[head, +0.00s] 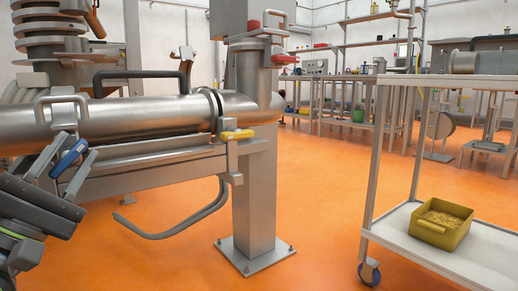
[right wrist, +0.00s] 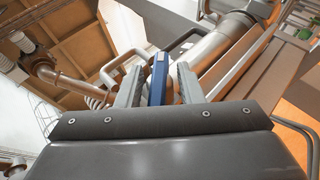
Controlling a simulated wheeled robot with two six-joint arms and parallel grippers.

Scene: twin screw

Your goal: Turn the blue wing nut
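The blue wing nut (head: 69,158) is on the left part of the steel twin-screw machine, below the horizontal barrel (head: 150,118). It looks like a slim blue bar, tilted in the head view. My right gripper (head: 70,160) reaches in from the lower left, with a finger on each side of the bar. In the right wrist view the blue wing nut (right wrist: 158,78) stands between the two fingers (right wrist: 158,84), with a visible gap to each. The gripper is open around it; contact cannot be seen. My left gripper does not show.
A yellow wing nut (head: 238,134) sits further right on the machine by the support post (head: 254,195). A dark handle (head: 140,76) rises above the barrel. A bent grey hose (head: 180,225) hangs below. A cart (head: 450,240) with a yellow bin (head: 440,225) stands at right. The orange floor between is clear.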

